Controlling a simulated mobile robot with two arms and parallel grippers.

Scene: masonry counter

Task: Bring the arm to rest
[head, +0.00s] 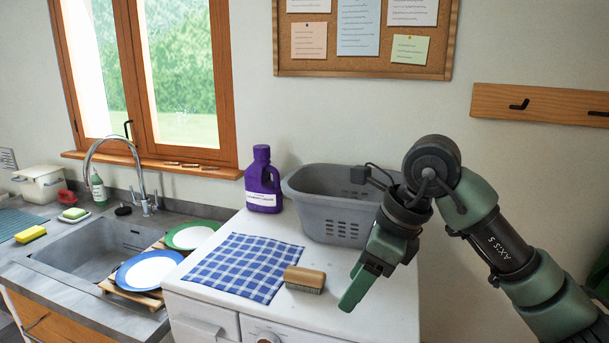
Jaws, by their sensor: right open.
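My right arm comes in from the right, and its green gripper (355,285) hangs over the right part of the white worktop. The gripper points down and to the left and looks empty. The jaws are open, though the gap between the fingers hardly shows from this angle. A brush (305,280) with a wooden back lies on the worktop just left of the fingertips, apart from them. My left gripper is not in view.
A grey laundry basket (325,206) stands behind the gripper, partly hidden by my arm. A purple bottle (263,182) is left of it. A blue checked cloth (243,266) lies on the worktop. Plates (150,270) stand on a wooden rack by the sink (85,252).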

